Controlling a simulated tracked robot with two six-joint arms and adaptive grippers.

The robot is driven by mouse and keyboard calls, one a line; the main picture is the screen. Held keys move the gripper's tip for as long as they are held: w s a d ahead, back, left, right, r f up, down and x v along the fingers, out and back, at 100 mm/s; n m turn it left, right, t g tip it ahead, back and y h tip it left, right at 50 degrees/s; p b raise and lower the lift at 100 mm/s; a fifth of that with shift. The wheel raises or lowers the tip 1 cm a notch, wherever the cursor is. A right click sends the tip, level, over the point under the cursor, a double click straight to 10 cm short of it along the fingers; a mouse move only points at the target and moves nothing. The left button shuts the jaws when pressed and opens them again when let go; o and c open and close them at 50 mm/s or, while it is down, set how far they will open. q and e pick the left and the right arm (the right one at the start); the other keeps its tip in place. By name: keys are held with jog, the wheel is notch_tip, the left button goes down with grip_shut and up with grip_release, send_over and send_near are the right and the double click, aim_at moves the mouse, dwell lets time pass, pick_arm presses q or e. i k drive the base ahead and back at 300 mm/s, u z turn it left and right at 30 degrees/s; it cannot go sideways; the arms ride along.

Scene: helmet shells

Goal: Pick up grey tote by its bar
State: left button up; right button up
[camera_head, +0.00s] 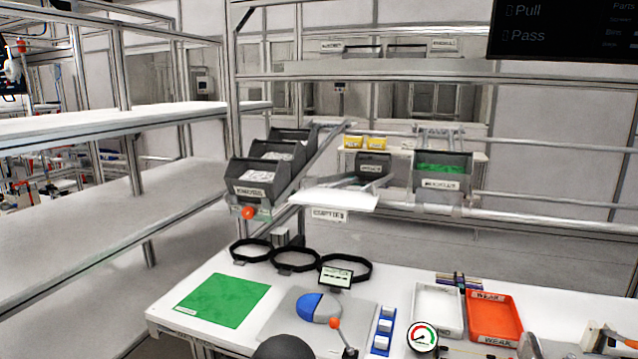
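Several dark grey open totes stand on the racks. A row of them slopes down at the left of the rack; the front tote (238,190) has a white label and pale contents. A smaller grey tote (373,170) sits in the middle, behind a white board. Another grey tote (441,194) at the right holds green pieces. No carrying bar can be made out clearly on these totes. Neither of my grippers is in view.
The white worktable bears a green mat (224,300), black rings (296,259), a blue-and-grey dome (318,308), a white tray (437,309) and a red tray (494,317). A dark round object (285,348) is cut off below. Largely empty white shelves (100,235) stand left.

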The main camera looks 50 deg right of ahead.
aim_at(253, 179)
jog(key=z, duration=0.75)
jog(key=i, duration=1)
jog(key=z, duration=0.05)
